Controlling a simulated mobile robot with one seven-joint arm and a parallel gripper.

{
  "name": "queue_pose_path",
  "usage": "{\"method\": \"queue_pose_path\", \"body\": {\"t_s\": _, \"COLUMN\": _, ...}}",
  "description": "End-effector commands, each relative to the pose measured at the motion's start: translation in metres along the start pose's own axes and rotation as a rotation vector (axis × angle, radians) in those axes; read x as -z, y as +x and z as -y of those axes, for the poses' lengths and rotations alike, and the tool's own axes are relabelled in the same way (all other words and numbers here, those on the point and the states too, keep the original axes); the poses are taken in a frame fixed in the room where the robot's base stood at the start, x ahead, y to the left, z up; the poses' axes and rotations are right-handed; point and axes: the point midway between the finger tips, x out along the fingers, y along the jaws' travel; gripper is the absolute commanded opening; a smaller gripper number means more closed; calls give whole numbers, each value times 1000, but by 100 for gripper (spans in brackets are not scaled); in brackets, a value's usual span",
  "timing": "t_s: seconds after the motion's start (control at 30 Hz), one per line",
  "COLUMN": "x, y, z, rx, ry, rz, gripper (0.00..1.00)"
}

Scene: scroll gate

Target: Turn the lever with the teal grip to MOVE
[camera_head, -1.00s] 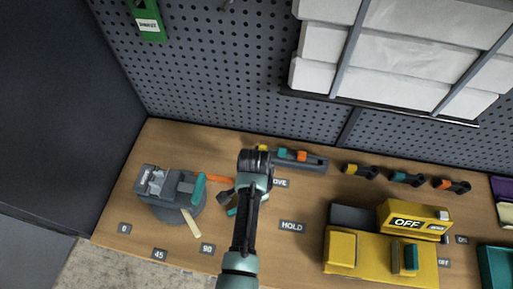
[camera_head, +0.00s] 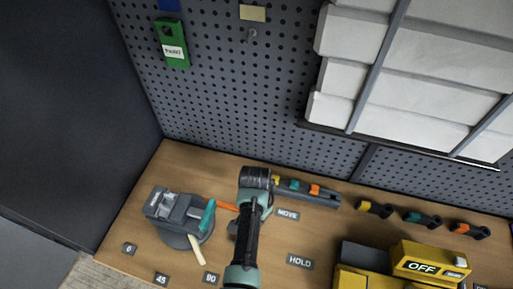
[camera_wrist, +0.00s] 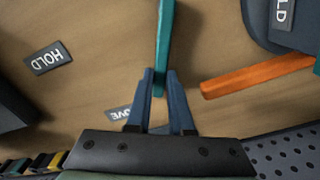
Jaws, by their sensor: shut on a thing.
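The teal grip (camera_wrist: 164,35) of the lever runs down from the top edge in the wrist view. My gripper (camera_wrist: 159,80) has its two blue fingers closed on the lower end of this grip. A MOVE label (camera_wrist: 118,113) lies on the wood, partly covered by the left finger, and a HOLD label (camera_wrist: 48,58) lies farther left. In the head view the MOVE label (camera_head: 287,215) and HOLD label (camera_head: 300,262) are right of my arm, which hides the gripper and the held grip. The lever's pivot is not clearly visible.
An orange bar (camera_wrist: 258,75) lies close right of the gripper. A grey vise (camera_head: 178,215) with its own teal part stands left of my arm. A yellow OFF unit (camera_head: 428,264) is at right. Loose handles (camera_head: 422,218) line the back, below the pegboard (camera_head: 240,100).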

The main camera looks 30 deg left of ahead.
Motion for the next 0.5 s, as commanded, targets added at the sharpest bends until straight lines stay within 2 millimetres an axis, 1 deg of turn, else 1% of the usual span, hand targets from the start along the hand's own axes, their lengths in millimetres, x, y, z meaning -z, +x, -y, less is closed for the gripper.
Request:
{"method": "queue_pose_path", "body": {"t_s": 0.33, "x": -1, "y": 0, "z": 2, "rx": 1, "ry": -9, "rz": 0, "gripper": 0}}
{"method": "queue_pose_path", "body": {"t_s": 0.37, "x": 0, "y": 0, "z": 2, "rx": 1, "ry": -9, "rz": 0, "gripper": 23}}
{"method": "queue_pose_path", "body": {"t_s": 0.5, "x": 0, "y": 0, "z": 1, "rx": 1, "ry": -8, "rz": 0, "gripper": 48}}
